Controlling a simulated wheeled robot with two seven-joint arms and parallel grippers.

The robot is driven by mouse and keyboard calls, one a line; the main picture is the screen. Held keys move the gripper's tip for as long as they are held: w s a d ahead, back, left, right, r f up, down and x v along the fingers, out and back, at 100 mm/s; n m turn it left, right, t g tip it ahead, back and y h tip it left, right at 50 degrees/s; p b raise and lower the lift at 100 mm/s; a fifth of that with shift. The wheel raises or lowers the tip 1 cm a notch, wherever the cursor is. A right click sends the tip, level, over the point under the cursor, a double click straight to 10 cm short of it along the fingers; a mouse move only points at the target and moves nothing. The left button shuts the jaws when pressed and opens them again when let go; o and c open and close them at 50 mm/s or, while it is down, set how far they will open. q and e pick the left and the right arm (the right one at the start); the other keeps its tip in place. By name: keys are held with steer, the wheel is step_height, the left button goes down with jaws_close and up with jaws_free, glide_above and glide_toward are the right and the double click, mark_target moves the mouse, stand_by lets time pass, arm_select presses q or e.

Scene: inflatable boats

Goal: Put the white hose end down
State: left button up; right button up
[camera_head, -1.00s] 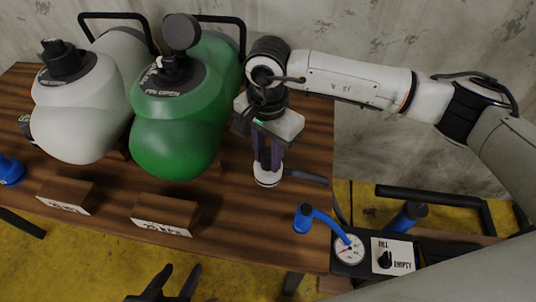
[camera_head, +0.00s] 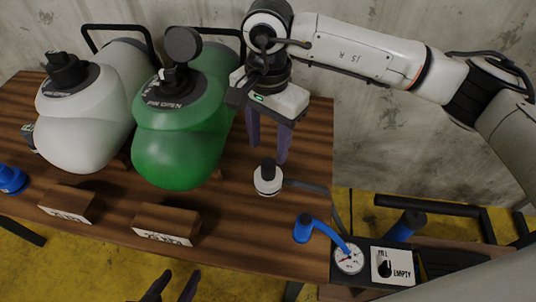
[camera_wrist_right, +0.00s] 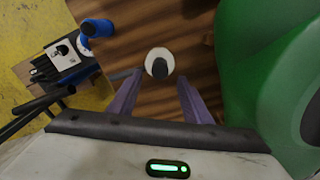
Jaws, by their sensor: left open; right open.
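The white hose end (camera_head: 267,179) stands upright on the wooden table, with its dark top pointing up and a grey hose running off to the right. It also shows in the right wrist view (camera_wrist_right: 160,64), beyond the fingertips. My right gripper (camera_head: 267,158) is open and empty above and slightly behind it, its two purple fingers apart; in the right wrist view the fingers (camera_wrist_right: 157,84) frame the hose end without holding it. My left gripper (camera_head: 175,284) is at the bottom edge of the head view, open and empty, away from the table top.
A green inflatable boat (camera_head: 180,140) and a white one (camera_head: 80,130) stand on the table (camera_head: 225,240) to the left. Wooden sign blocks (camera_head: 167,222) sit in front. A blue hose end (camera_head: 303,228), a gauge (camera_head: 349,258) and a fill/empty knob panel (camera_head: 394,266) are at the right.

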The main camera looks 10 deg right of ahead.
steer(key=shift+r, duration=1.95)
